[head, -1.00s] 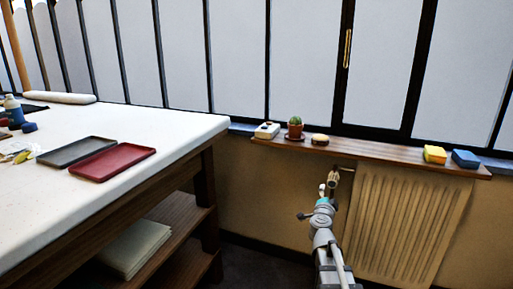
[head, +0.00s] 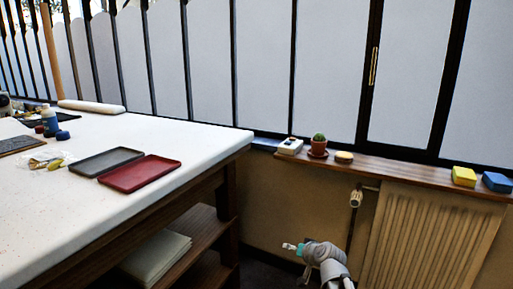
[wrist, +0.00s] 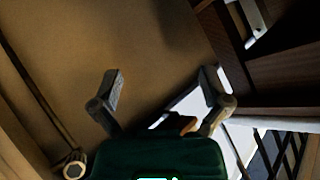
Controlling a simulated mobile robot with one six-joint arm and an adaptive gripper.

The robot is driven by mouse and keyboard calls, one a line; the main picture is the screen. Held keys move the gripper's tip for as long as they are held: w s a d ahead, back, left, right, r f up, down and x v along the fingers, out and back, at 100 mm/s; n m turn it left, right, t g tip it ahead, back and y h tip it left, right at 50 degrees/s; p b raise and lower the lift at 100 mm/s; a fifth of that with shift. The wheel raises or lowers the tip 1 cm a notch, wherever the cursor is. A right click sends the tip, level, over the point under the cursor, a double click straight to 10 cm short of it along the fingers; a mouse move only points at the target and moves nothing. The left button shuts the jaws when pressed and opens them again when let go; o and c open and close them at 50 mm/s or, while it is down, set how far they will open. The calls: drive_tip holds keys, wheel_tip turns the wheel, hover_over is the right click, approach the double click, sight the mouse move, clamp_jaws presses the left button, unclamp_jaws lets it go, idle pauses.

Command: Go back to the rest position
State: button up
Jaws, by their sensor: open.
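My gripper (head: 291,246) is small in the head view, in front of the wall below the window sill and to the right of the table. It is clear of the table and the sill. In the wrist view my gripper (wrist: 163,88) has its two grey fingers spread wide apart. No held object shows between the fingertips. A small brown-orange bit shows near the base of the right finger; I cannot tell what it is.
The white-topped table (head: 190,128) holds a grey tray (head: 107,160) and a red tray (head: 140,173). A wooden sill (head: 400,173) carries a potted cactus (head: 318,147), a yellow block (head: 464,176) and a blue block (head: 497,182). A radiator (head: 425,235) stands below it.

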drive_tip(key=s+d+f+g+h+p, duration=0.1)
drive_tip(key=s+f+g+h, duration=0.15)
drive_tip(key=s, duration=0.35)
drive_tip(key=s+d+f+n+g+h, duration=0.1)
drive_tip(key=s+d+f+g, duration=0.1)
drive_tip(key=s+g, duration=0.3)
drive_tip(key=s+d+f+g+h+p, duration=0.1)
drive_tip(key=s+f+g+h, duration=0.15)
drive_tip(key=s, duration=0.45)
wheel_tip(320, 180, up, 37)
drive_tip(key=p, duration=3.6)
drive_tip(key=shift+w+y+p, duration=0.3)
drive_tip(key=shift+y+p, duration=0.1)
drive_tip(key=shift+c, duration=0.2)
